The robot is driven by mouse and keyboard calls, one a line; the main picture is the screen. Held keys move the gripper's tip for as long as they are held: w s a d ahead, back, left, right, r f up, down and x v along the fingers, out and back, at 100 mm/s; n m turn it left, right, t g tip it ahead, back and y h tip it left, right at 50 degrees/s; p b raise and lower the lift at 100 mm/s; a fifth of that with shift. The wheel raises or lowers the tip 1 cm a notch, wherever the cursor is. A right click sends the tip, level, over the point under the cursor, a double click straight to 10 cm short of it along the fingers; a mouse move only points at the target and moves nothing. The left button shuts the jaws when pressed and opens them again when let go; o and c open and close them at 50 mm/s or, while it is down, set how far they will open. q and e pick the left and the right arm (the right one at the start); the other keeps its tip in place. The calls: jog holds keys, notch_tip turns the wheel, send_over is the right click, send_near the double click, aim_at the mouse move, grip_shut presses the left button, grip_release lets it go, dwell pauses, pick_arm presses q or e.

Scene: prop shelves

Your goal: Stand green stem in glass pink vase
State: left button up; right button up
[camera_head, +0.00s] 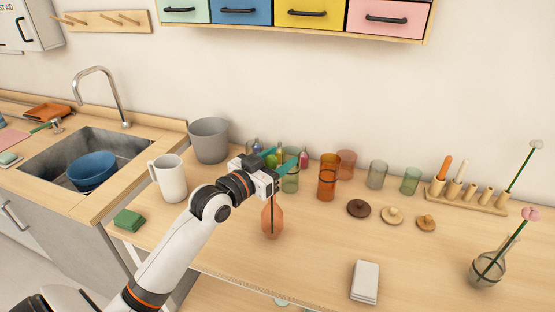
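The pink glass vase (265,222) stands upright on the table, below my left gripper. A thin dark green stem (272,212) shows upright inside it, running up behind the gripper body, which hides its top. My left gripper (280,158) is just above and behind the vase mouth. Its two teal fingers look spread apart, with nothing clearly held between them. My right gripper is out of view.
Behind the gripper are small colored bottles (281,154) and a green glass (290,183). An amber glass (328,178) stands to the right, a white mug (170,180) to the left. A smoky vase (487,268) holds a pink flower.

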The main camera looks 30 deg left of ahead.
pick_arm(q)
jog(key=shift+s, duration=0.1)
jog(key=s+a+b, duration=0.2)
jog(key=s, duration=0.9)
jog(key=shift+s+b, duration=0.35)
jog(key=shift+f, duration=0.1)
